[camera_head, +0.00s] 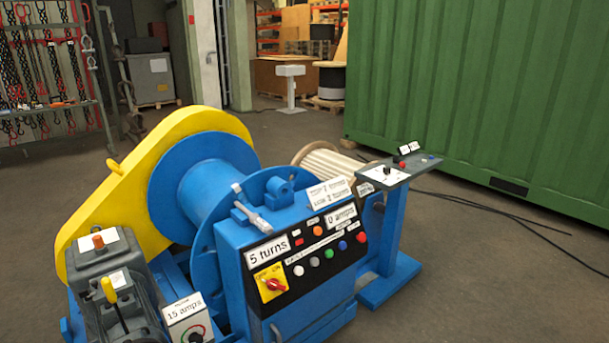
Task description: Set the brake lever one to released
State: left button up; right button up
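A blue and yellow winch stands on the floor in the head view, with a blue drum (200,185) and a yellow chain guard (105,205). A pale grey lever (246,205) stands tilted on top of the blue control cabinet (232,250), beside the drum flange. A second lever with a yellow grip (110,290) rises from the grey unit at the lower left. I cannot tell from any label which lever is brake lever one, or its setting. Neither of my grippers is in view.
The cabinet front carries a red rotary switch (273,285), several buttons and a "5 turns" label. A box marked "15 amps" (186,320) stands at lower left. A blue pedestal (392,225) with a small panel is at right. Green container (490,90) behind; floor right is open except cables.

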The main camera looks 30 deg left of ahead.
aim_at(108, 288)
jog(key=u, duration=2.15)
